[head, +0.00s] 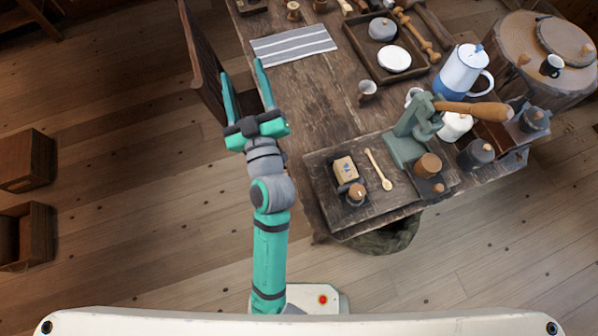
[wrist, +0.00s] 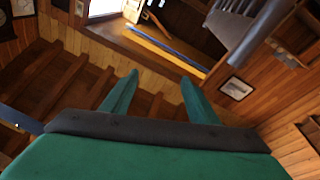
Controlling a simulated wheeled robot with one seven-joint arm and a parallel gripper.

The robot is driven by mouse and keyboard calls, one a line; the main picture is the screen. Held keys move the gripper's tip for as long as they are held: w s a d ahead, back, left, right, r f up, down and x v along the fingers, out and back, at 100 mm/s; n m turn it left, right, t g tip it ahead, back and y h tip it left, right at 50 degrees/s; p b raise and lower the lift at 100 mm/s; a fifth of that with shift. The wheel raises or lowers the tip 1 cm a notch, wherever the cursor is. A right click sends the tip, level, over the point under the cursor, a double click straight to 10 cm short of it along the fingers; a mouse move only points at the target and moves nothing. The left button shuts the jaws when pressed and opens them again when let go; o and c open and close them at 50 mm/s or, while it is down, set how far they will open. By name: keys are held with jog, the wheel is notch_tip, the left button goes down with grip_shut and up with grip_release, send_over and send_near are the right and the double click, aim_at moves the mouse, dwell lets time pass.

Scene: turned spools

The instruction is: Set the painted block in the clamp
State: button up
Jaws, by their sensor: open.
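The painted block (head: 345,168) is small and tan with a dark mark on its top. It lies on a dark wooden board near the front of the table. The clamp (head: 404,138) looks like the grey-green metal device with a long wooden handle (head: 473,110), right of the block. I cannot make out its jaws. My gripper (head: 242,69) is open and empty, raised left of the block and clamp, near the table's left edge. Its two fingers also show apart in the wrist view (wrist: 160,77), with only walls and beams beyond; no block or clamp appears there.
A small pot with a wooden knob (head: 356,193) stands close to the block, and a wooden spoon (head: 378,169) lies right of it. A striped cloth (head: 293,45), a tray (head: 354,45) and a blue-white jug (head: 462,72) are farther back.

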jog(key=s+d+f+m+g+h, duration=0.2)
jog(key=s+d+f+m+h, duration=0.15)
jog(key=s+f, duration=0.7)
jog(key=s+d+f+m+g+h, duration=0.1)
jog(key=s+d+f+m+h, duration=0.3)
jog(key=s+f, duration=0.65)
jog(key=s+d+r+g+y, duration=0.1)
jog(key=s+d, duration=0.3)
jog(key=s, duration=0.7)
jog(key=shift+s+d+r+n+y, duration=0.2)
jog(key=shift+r+n+y, duration=0.15)
jog(key=shift+y, duration=0.1)
jog(key=shift+c, duration=0.5)
